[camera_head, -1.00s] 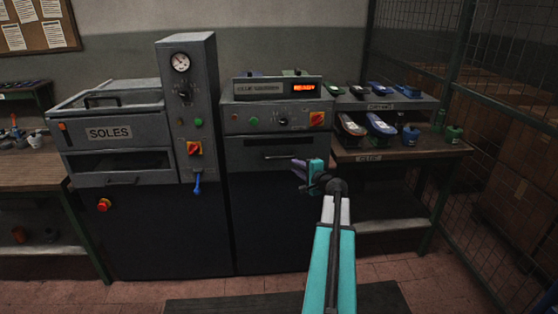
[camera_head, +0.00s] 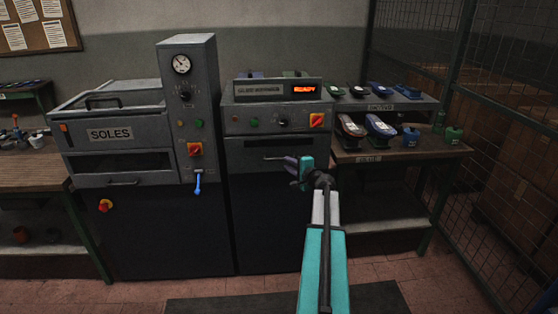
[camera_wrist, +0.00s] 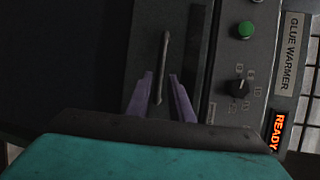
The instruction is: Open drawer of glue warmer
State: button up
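The glue warmer (camera_head: 242,122) is the grey unit in the middle of the head view, with a lit orange READY display (camera_head: 304,88). Its drawer front (camera_head: 245,158) looks flush with the housing and carries a thin horizontal bar handle (camera_head: 271,158). In the wrist view the handle (camera_wrist: 164,55) appears upright because the picture is turned. My gripper (camera_head: 288,160) is at the handle's right end. Its purple fingers (camera_wrist: 160,76) are open, one on each side of the handle's near end in the wrist picture. I cannot tell whether they touch it.
The soles press (camera_head: 118,133) with a gauge column stands directly left. A shelf (camera_head: 400,154) with shoes and blue and green containers is directly right, close to my arm. A wire mesh fence (camera_head: 500,150) is farther right. The floor in front has a dark mat (camera_head: 240,304).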

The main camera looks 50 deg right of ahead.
aim_at(282, 159)
jog(key=shift+p+x, duration=0.85)
jog(key=shift+x, duration=3.05)
